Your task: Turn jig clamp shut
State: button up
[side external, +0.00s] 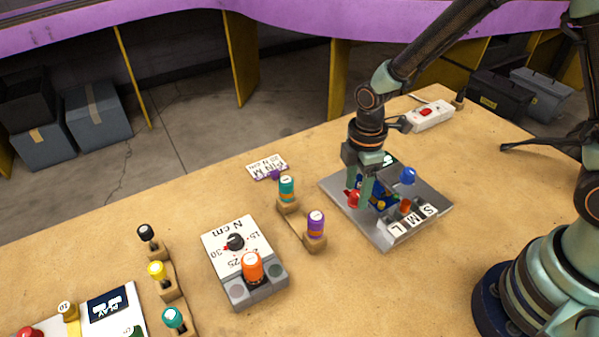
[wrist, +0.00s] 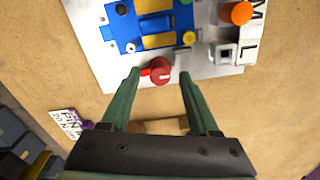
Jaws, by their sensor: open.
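The jig is a grey metal plate (side external: 338,188) at the right of the table, with a blue and yellow part (wrist: 157,24) on it. A red knob (wrist: 160,72), apparently the clamp, sits at the plate's near edge in the wrist view, with a small red tab to its left. It also shows in the side view (side external: 352,199), partly hidden by a finger. My gripper (wrist: 160,75) is open, pointing down, with a green fingertip on each side of the red knob and visible gaps between. Contact cannot be told.
On the jig plate stand an orange knob (wrist: 236,13), a blue knob (side external: 407,175) and sockets marked S, M, L. A teal driver (side external: 287,188) and a purple driver (side external: 316,224) stand in a wooden holder nearby. A torque dial box (side external: 240,255) lies further left.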

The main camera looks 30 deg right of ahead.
jog(key=shift+f, duration=0.1)
grip_shut()
jog(key=shift+m, duration=0.4)
jog(key=m, duration=0.3)
jog(key=shift+m, duration=0.4)
jog(key=m, duration=0.9)
jog(key=shift+w+m, duration=0.1)
jog(key=shift+m, duration=2.1)
